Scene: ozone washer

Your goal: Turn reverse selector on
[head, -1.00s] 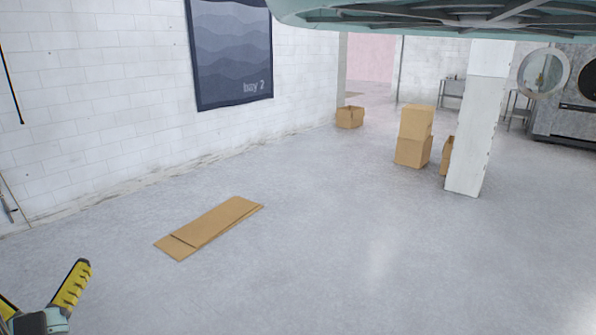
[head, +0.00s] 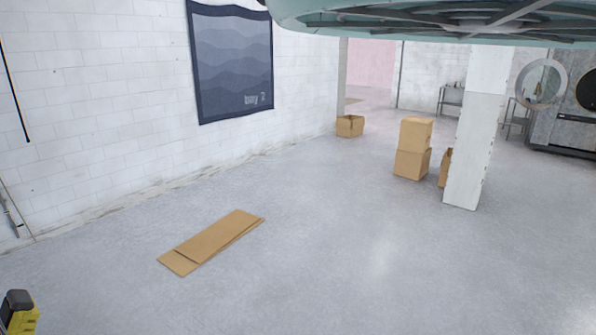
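No reverse selector can be made out in the head view. A large grey machine (head: 565,125) with a round dark door stands at the far right, cut off by the picture edge; its controls are too small to tell.
Flat cardboard (head: 212,242) lies on the floor at left. Stacked boxes (head: 413,148) stand beside a white pillar (head: 474,140). Another box (head: 350,126) sits near the wall with a dark banner (head: 231,60). The middle floor is clear.

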